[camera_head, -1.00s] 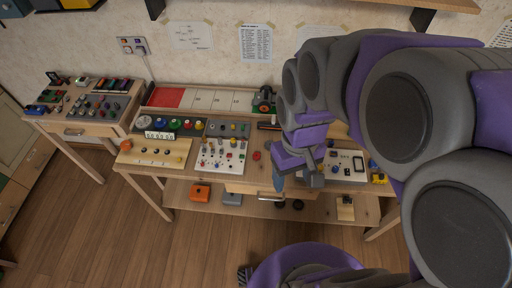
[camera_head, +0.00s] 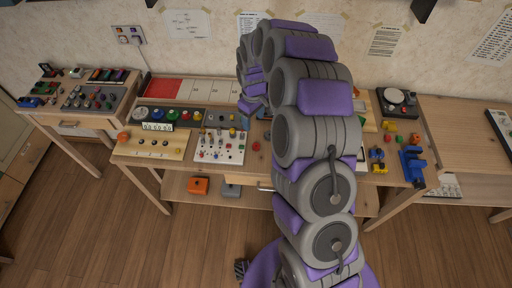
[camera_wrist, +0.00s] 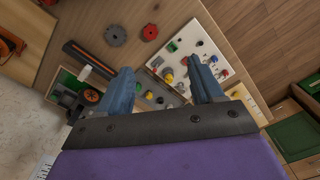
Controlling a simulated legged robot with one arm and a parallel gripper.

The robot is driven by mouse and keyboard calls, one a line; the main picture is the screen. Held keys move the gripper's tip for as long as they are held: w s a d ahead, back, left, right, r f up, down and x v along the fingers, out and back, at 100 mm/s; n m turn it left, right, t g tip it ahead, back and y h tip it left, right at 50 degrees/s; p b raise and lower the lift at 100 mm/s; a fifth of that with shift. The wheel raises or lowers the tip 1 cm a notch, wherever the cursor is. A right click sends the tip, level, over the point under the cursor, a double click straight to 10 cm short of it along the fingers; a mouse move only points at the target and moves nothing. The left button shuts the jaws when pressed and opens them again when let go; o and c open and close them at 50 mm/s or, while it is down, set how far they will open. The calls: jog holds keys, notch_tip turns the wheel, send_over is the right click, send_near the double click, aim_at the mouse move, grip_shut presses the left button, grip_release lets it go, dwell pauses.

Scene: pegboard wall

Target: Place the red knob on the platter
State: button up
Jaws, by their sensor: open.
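A red knob (camera_head: 256,146) lies on the bench top just right of the white control panel. A round pale platter (camera_head: 396,97) tops a dark turntable at the back right of the bench. My gripper (camera_wrist: 165,82) is open and empty, its blue-grey fingers spread above the bench and panel. In the head view its fingertips are mostly hidden by my arm (camera_head: 258,85).
The white panel (camera_head: 232,153) carries several small knobs and switches. A row of coloured knobs (camera_head: 185,117) stands behind a wooden board (camera_head: 130,148). A blue clamp-like object (camera_head: 412,165) and small coloured blocks lie at right. My arm hides the bench's middle.

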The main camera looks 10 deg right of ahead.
jog(key=w+f, duration=0.1)
jog(key=f, duration=0.1)
jog(key=b, duration=0.3)
send_over(255, 145)
jog(key=f, duration=1.2)
jog(key=shift+s+a, duration=0.35)
jog(key=shift+s, duration=0.05)
jog(key=f, duration=0.1)
jog(key=f+b, duration=0.1)
jog(key=f, duration=0.1)
jog(key=d+f, duration=0.1)
jog(key=f, duration=0.1)
jog(key=shift+w, duration=0.3)
jog(key=shift+a, duration=0.15)
jog(key=shift+c, duration=0.6)
jog(key=shift+r, duration=0.1)
jog(key=c, duration=1.1)
